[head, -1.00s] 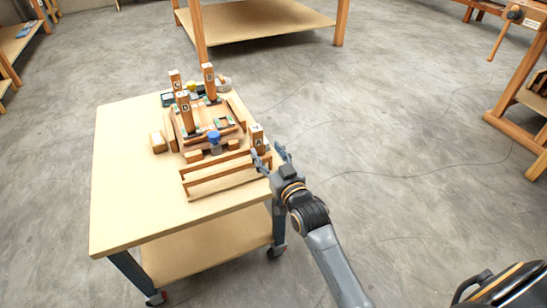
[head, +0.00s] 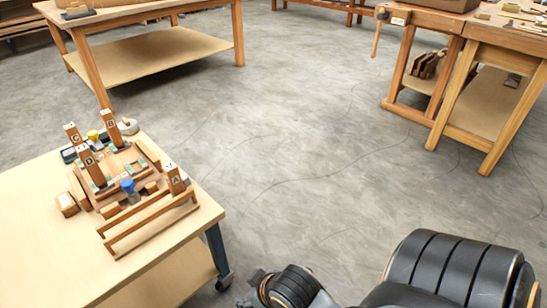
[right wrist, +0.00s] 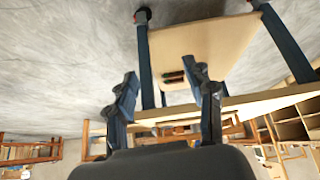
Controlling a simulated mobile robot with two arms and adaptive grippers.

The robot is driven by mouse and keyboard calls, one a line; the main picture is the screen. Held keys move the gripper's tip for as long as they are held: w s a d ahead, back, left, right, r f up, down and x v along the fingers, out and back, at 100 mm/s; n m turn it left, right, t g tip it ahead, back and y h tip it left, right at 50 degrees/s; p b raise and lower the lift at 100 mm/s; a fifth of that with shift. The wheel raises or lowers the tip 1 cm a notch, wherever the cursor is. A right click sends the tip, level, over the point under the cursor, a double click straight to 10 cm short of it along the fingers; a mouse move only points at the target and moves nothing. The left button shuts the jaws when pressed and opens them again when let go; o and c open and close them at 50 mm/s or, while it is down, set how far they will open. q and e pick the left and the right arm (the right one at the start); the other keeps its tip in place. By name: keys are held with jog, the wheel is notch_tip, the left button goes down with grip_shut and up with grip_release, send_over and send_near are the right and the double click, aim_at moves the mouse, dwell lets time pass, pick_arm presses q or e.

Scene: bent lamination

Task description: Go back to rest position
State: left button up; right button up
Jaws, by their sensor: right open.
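My right gripper (head: 258,278) shows small and partly hidden at the bottom of the head view, to the right of the wheeled worktable (head: 185,238) and clear of it. In the right wrist view, the two fingers of my right gripper (right wrist: 165,85) stand wide apart with nothing held between them. The view between the fingers shows the legs and the lower shelf (right wrist: 200,50) of a table, upside down. My left gripper is in neither view.
The worktable bears wooden blocks lettered A (head: 175,180), B (head: 116,130), C (head: 73,134) and D (head: 88,162), a blue-capped item (head: 129,188) and a wooden rack (head: 150,222). Workbenches (head: 480,60) stand back right. The concrete floor (head: 320,170) between is open.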

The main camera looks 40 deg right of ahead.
jog(key=s+g, duration=0.2)
jog(key=s, duration=0.5)
jog(key=shift+s+d+g, duration=0.15)
jog(key=shift+d+g, duration=0.05)
jog(key=shift+g, duration=0.2)
jog(key=shift+f, duration=0.15)
